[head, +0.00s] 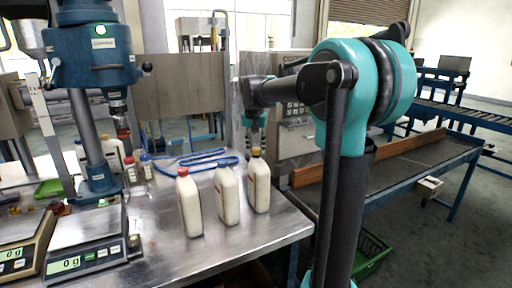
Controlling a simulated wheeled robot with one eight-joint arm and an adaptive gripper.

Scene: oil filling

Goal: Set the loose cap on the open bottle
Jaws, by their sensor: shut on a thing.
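Three white bottles stand upright in a row on the metal table (250,232). The left bottle (190,207) has a red cap (182,172). The middle bottle (228,195) shows no coloured cap on its pale top.
A blue drill press (99,60) stands at the left, with two scales (85,240) in front. Small bottles (130,170) and a coiled blue hose (205,160) lie behind. The table's front right is clear. A conveyor (420,165) is at the right.

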